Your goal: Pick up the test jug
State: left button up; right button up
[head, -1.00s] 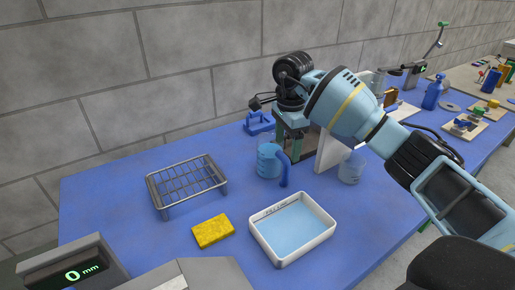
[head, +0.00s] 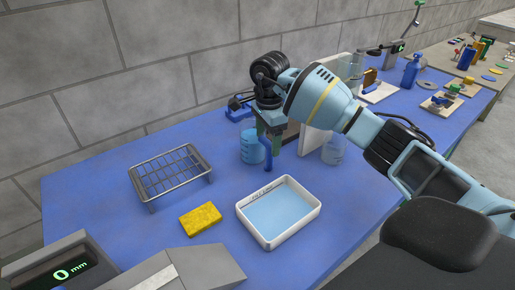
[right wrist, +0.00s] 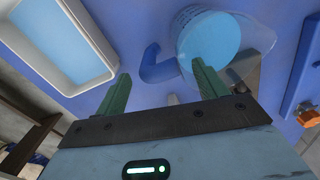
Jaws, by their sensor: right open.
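The test jug (head: 250,149) is a clear jug with blue liquid and a blue handle (head: 268,156). It stands upright on the blue bench top. My right gripper (head: 269,138) is at the jug's handle side, its green fingers pointing down and partly covering the jug's right edge. In the right wrist view the jug (right wrist: 212,38) is at the top right, and the blue handle (right wrist: 158,66) shows between the two spread fingers (right wrist: 161,72). The fingers are open and hold nothing. I cannot tell whether a finger touches the handle. My left gripper is out of view.
A white tray of blue liquid (head: 240,212) is in front of the jug. A wire rack (head: 135,176) and yellow sponge (head: 200,219) are to the left. A clear beaker (head: 333,152) and upright white panel (head: 318,120) stand close at right.

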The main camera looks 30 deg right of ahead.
aim_at(268, 147)
jog(key=shift+s+f, duration=0.15)
jog(key=shift+f, duration=1.65)
jog(key=c, duration=1.4)
